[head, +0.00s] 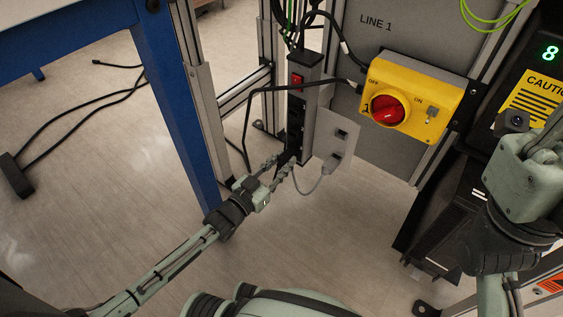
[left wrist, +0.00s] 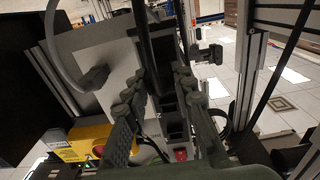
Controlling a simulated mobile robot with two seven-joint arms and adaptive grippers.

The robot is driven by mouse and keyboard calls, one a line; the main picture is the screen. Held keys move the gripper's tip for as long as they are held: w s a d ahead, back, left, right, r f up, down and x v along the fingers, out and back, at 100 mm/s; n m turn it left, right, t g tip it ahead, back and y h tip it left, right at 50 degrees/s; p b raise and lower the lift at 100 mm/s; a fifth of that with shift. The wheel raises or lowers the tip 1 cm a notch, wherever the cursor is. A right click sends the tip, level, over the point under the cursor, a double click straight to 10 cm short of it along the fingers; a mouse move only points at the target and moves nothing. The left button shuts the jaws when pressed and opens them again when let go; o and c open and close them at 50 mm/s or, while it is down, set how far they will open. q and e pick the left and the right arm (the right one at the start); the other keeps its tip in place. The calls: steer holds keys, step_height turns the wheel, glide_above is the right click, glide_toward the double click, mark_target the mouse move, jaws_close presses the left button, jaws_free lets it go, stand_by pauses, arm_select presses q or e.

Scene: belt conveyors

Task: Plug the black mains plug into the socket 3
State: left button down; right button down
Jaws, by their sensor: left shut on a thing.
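The black power strip (head: 296,105) stands upright on the frame post, with a lit red switch (head: 297,79) near its top and dark sockets below. My left gripper (head: 281,165) is at the strip's lower end. In the left wrist view its fingers (left wrist: 158,88) close around a dark body, the black mains plug (left wrist: 154,72), with a thick black cord (left wrist: 142,28). Dark on dark hides the plug's outline. I cannot tell whether its pins touch or enter a socket, or which socket is 3. My right arm shows at right, its fingers out of frame.
A grey plug (head: 334,160) with a grey cord sits on the light plate (head: 337,136) just right of the strip. A yellow switch box (head: 411,99) with a red knob is farther right. A blue table leg (head: 177,100) stands left. A black cable loops left of the strip.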

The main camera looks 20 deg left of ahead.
arm_select(q)
steer(key=c, duration=1.2)
jaws_free()
steer(key=v, duration=1.2)
steer(key=shift+r, duration=0.1)
steer(key=shift+s, duration=0.1)
